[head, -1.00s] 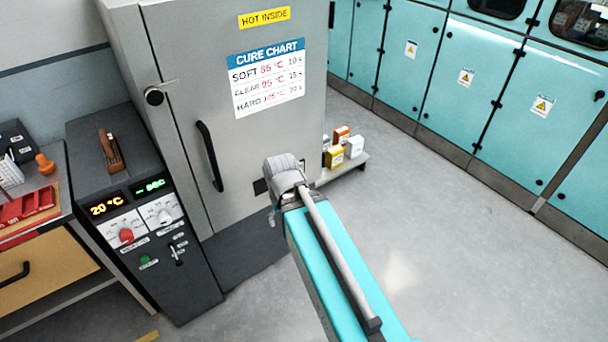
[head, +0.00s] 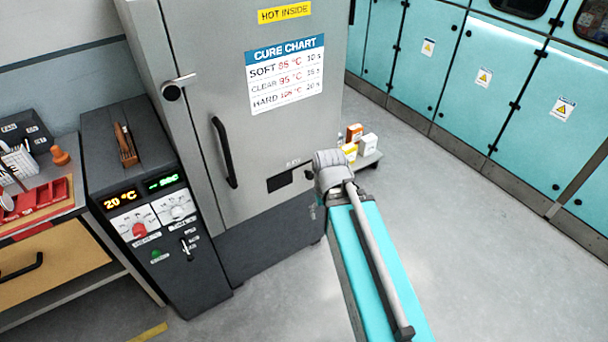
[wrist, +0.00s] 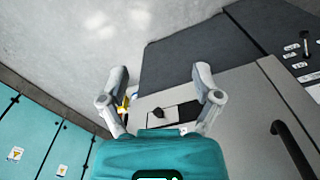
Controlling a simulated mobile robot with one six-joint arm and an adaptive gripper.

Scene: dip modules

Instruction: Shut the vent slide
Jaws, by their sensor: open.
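The vent is low on the front of the grey cure oven (head: 226,100). Its dark opening (head: 279,183) shows uncovered in the head view, with a small label above it. The vent slide's dark knob (wrist: 158,113) shows in the wrist view between my fingers, on a pale plate, with the dark opening (wrist: 190,109) to its right. My gripper (wrist: 162,76) is open and empty, its two fingers apart on either side of the knob in the picture. I see no contact. In the head view my wrist hides the fingers and the right part of the vent.
A dark control unit (head: 160,215) stands left of the oven, with a workbench beyond it. The oven's door handle (head: 224,152) juts out left of the vent. Small boxes (head: 355,143) sit on a low shelf behind my wrist. Teal cabinets (head: 480,75) line the right; the floor between is clear.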

